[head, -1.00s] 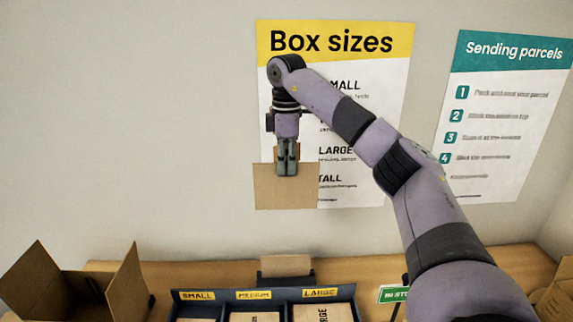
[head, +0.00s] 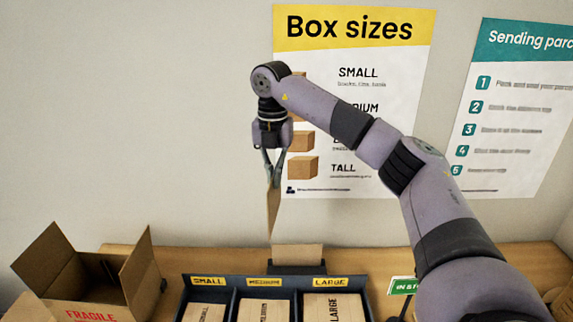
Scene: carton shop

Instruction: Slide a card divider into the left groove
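My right gripper (head: 273,183) is shut on the top edge of a brown card divider (head: 273,212). The card hangs upright below the fingers, turned nearly edge-on to me. It is in front of the wall, above the back of the table. An open carton (head: 140,272) with raised flaps and a red "FRAGILE" mark stands at the lower left, apart from the card. Dark upright strips show inside it, but I cannot make out the left groove. Another card (head: 298,252) stands in a dark holder (head: 297,268) behind the tray. My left gripper is out of view.
A dark tray (head: 233,281) with SMALL, MEDIUM and LARGE compartments holds flat cartons at the front. A green sign (head: 404,286) stands right of it. Posters hang on the wall behind my arm. Bare wooden table (head: 185,258) shows between carton and tray.

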